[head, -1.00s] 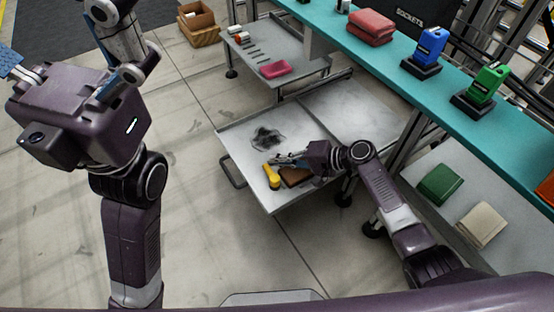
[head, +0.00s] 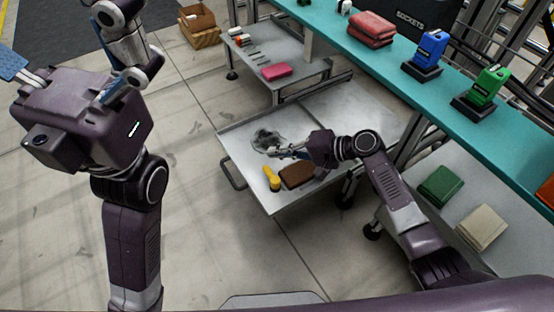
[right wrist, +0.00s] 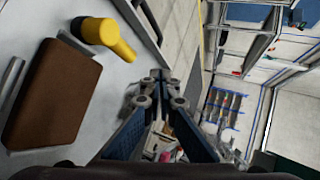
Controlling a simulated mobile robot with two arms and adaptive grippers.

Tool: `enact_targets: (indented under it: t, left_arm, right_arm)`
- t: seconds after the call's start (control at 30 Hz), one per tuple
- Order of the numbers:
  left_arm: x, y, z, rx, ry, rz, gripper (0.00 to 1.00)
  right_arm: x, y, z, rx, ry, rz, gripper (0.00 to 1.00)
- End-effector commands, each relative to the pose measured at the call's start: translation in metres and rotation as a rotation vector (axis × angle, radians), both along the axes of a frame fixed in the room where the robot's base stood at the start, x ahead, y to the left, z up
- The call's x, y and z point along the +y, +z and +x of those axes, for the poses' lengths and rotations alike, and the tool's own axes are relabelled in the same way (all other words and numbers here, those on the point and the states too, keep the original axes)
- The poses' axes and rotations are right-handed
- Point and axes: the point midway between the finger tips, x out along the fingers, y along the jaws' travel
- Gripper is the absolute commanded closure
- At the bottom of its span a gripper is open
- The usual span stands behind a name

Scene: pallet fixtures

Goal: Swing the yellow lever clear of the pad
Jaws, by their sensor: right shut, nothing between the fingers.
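The yellow lever (head: 271,178) lies on the grey cart top, at the left side of the brown pad (head: 297,176). In the right wrist view the lever (right wrist: 108,38) is beside the upper edge of the pad (right wrist: 52,97), close to it and not over its face. My right gripper (head: 274,152) is shut and empty, beyond the lever and pad and apart from both. Its fingertips meet in the right wrist view (right wrist: 161,86). My left gripper (head: 62,78) is open and empty at the far left, its blue finger pads wide apart.
The cart top (head: 243,143) has a dark smudge near my right gripper. A teal shelf (head: 400,83) with blue and green devices runs along the right. A second cart with a pink item (head: 276,71) stands behind.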

Motion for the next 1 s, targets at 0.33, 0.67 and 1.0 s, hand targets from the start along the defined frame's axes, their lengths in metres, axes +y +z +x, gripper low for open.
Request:
enact_targets:
  t: [0.33, 0.67, 1.0]
  left_arm:
    - [0.000, 0.000, 0.000, 0.000, -0.001, -0.001, 0.00]
    - [0.000, 0.000, 0.000, 0.001, -0.001, -0.002, 0.00]
    - [-0.002, -0.003, 0.010, 0.042, 0.005, 0.008, 0.00]
  right_arm:
    - [0.000, 0.048, 0.000, 0.000, 0.000, -0.001, 1.00]
    - [0.000, 0.051, 0.000, 0.001, 0.000, -0.001, 1.00]
    - [0.001, 0.045, -0.006, -0.004, 0.009, -0.016, 1.00]
